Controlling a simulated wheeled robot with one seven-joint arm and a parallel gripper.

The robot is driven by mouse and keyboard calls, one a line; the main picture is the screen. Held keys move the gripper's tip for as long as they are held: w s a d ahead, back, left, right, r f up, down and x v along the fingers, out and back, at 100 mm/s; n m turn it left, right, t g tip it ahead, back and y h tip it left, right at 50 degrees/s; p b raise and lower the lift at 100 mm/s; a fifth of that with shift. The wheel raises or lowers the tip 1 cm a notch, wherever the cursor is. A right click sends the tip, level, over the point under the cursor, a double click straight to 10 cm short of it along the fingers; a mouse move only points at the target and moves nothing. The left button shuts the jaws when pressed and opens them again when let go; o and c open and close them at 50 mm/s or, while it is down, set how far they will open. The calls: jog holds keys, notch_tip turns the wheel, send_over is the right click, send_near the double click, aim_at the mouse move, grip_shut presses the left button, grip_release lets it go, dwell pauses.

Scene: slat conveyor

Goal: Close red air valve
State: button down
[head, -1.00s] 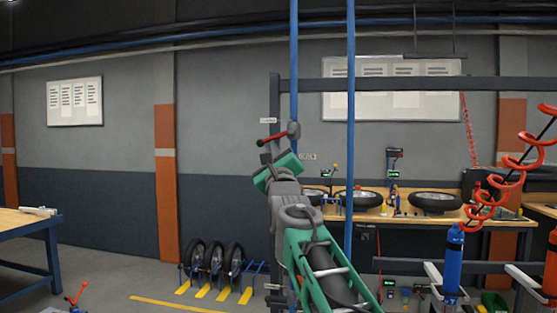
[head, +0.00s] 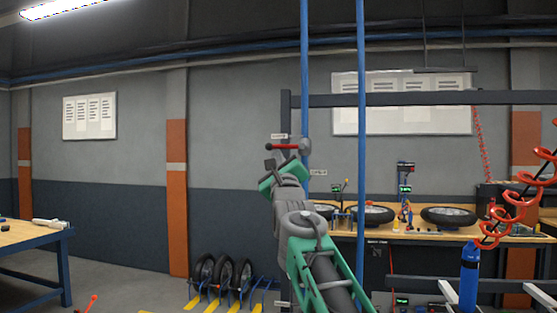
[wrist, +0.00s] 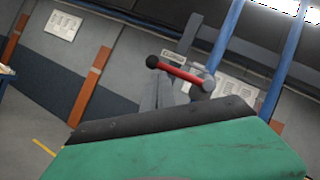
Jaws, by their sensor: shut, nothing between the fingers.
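The red air valve's lever (head: 284,146) is a red bar with a black knob at its left end. It lies about level, across the left blue vertical pipe (head: 305,80) at the grey valve body (head: 305,146). In the wrist view the red lever (wrist: 182,71) slants from the black knob at upper left down to the grey body at right. My green and grey gripper (head: 270,164) is just below the lever. Its grey fingers (wrist: 156,91) are shut and empty, pointing up under the lever's knob end. I cannot tell whether they touch it.
A second blue pipe (head: 361,120) stands right of the valve pipe. A dark frame beam (head: 420,99) crosses behind. A workbench (head: 450,231) with wheels is at right, and a coiled red hose (head: 510,205) hangs there. Free air lies left of the lever.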

jog(key=shift+s+a+r, duration=0.1)
jog(key=s+a+f+b, duration=0.2)
jog(key=s+f+b, duration=0.6)
jog(key=f+b, duration=0.1)
jog(key=shift+s+a+f, duration=0.25)
jog(key=shift+a+f, duration=0.1)
